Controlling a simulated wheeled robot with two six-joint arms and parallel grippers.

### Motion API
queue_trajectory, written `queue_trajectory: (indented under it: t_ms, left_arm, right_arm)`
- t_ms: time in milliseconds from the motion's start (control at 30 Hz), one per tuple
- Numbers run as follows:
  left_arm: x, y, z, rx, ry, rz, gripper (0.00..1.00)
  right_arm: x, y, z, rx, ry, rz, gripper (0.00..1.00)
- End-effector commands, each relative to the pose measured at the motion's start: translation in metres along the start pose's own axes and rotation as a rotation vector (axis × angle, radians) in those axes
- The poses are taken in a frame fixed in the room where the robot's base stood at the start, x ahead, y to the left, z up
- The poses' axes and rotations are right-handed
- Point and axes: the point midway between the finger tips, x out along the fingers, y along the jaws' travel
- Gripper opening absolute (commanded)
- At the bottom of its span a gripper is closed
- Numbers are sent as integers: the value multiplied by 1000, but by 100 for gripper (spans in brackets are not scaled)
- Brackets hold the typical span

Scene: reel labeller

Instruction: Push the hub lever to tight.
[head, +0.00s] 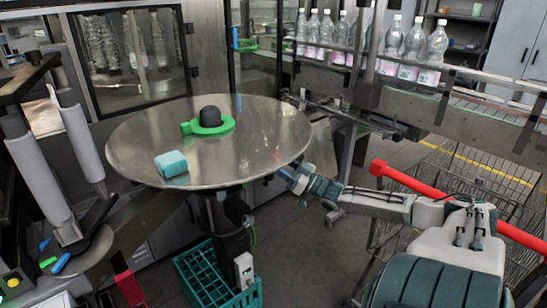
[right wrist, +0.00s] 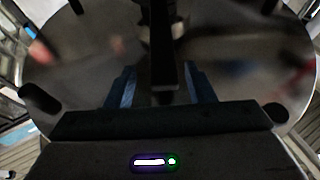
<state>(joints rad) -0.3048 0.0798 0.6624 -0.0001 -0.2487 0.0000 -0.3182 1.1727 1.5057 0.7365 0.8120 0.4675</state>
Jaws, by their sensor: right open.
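The hub lever (head: 187,127) is a green tab on the left of a green ring around the black hub (head: 209,117). The hub stands on top of the round steel plate (head: 235,165). My right gripper (head: 285,174) is at the plate's right rim, apart from the lever, with its tips partly hidden by the rim. In the right wrist view its two blue fingers (right wrist: 163,88) stand apart. A dark bar (right wrist: 164,75) shows between them; I cannot tell what it is or whether they touch it. The green lever is not visible there. My left gripper is not in view.
A teal block (head: 171,164) lies on the plate's front left. White reels (head: 38,180) stand at the left. A green crate (head: 200,275) is below the plate. Bottles (head: 390,45) line a conveyor at the back right. A red bar (head: 440,203) and wire cart are at the right.

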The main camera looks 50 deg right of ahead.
Motion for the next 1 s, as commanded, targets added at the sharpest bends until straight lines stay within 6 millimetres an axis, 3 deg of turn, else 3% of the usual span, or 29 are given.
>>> queue_trajectory:
  t_ms: [300,500,1000]
  left_arm:
    - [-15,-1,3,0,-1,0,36]
    - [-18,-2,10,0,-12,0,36]
    - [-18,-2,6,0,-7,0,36]
  right_arm:
    - [-55,1,0,1,-7,2,49]
    - [-78,1,0,0,-3,1,49]
    - [-85,2,1,0,0,2,49]
